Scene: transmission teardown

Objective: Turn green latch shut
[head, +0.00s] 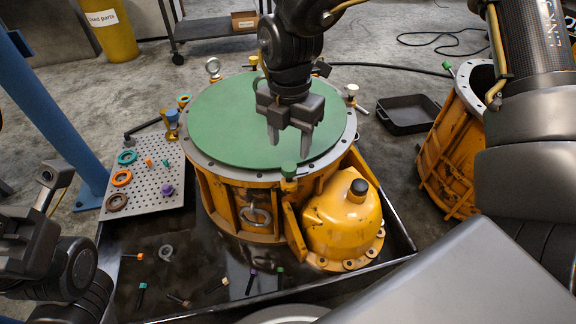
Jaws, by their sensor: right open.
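Whether this latch is turned open or shut is too small to tell. My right gripper (290,141) points down over the green disc, just behind the latch and apart from it. Its fingers are spread with nothing between them. My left gripper (45,195) is at the left edge, away from the housing, and its finger state is unclear.
Other coloured knobs, including a white one (351,90), stand around the rim. A pegboard (150,185) with rings is at left. A black tray (405,113) and a second orange housing (450,150) are at right. Loose bolts lie in the dark drip tray (125,245).

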